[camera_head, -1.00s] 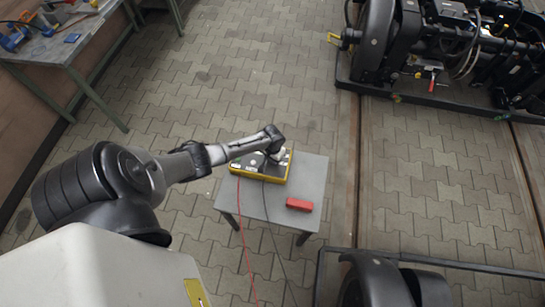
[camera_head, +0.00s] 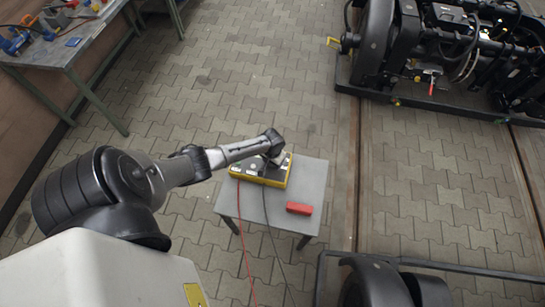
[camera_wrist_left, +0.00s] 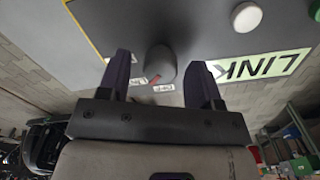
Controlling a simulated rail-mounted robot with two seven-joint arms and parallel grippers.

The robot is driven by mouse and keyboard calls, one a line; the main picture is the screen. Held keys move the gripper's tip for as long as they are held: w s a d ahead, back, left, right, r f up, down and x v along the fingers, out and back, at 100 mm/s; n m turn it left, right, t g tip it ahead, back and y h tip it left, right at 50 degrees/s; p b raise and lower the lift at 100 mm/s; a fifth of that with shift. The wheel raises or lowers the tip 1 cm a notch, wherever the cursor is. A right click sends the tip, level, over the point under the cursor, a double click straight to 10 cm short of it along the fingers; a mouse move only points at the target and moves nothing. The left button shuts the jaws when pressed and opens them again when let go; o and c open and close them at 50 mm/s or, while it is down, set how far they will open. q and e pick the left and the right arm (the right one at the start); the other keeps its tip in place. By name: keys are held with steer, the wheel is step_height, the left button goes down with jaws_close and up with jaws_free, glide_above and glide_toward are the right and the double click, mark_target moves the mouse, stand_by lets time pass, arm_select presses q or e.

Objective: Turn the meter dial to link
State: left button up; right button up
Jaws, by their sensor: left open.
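The meter (camera_head: 262,181) is a yellow box with a grey top on a small grey table. In the left wrist view its dark grey dial (camera_wrist_left: 161,64) stands between the two fingers of my open left gripper (camera_wrist_left: 160,72), with visible gaps on both sides. A red mark on the dial faces the lower left, near a small white label (camera_wrist_left: 164,88). The large LINK label (camera_wrist_left: 262,68) is right of the right finger. In the head view my left gripper (camera_head: 275,159) is over the meter's top and hides part of it. My right gripper is out of view.
A red block (camera_head: 299,208) lies on the small table (camera_head: 318,178). Red and black cables hang from the meter to the floor. A white round button (camera_wrist_left: 246,16) is on the panel. A bogie (camera_head: 440,50) stands back right; a workbench (camera_head: 60,48) is back left.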

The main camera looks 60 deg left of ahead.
arm_select(q)
step_height(320, 180, up, 14)
steer(key=p, duration=0.3)
steer(key=shift+f+p, duration=0.2)
steer(key=shift+p, duration=0.2)
stand_by(0.4)
